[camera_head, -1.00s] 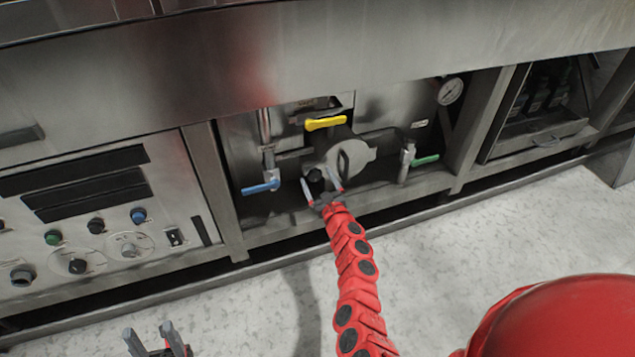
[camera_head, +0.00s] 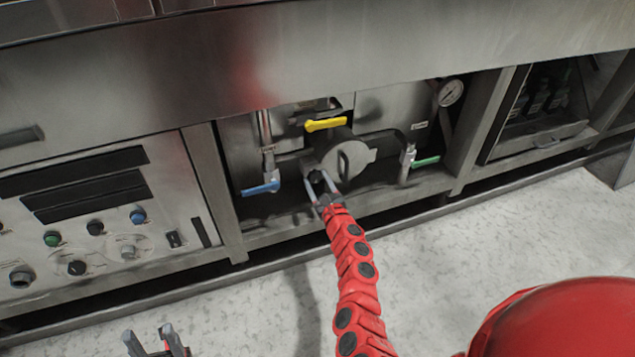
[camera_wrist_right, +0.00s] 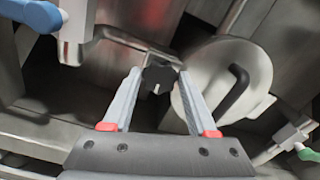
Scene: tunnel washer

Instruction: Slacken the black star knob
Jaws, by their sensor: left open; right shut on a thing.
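The black star knob (camera_wrist_right: 158,79) sits between the fingertips of my right gripper (camera_wrist_right: 160,82) in the right wrist view, beside a round grey cover with a black handle (camera_wrist_right: 233,92). In the head view the knob (camera_head: 316,177) shows dark between the fingertips of my right gripper (camera_head: 319,180). That gripper is shut on the knob, with a finger on each side. My left gripper (camera_head: 150,340) is open and empty, low at the bottom left over the floor, far from the knob.
A yellow lever (camera_head: 325,124) is above the round cover. A blue valve handle (camera_head: 260,188) is left of the knob and a green one (camera_head: 426,161) is to the right. Frame posts flank this bay. The pale floor (camera_head: 480,235) in front is clear.

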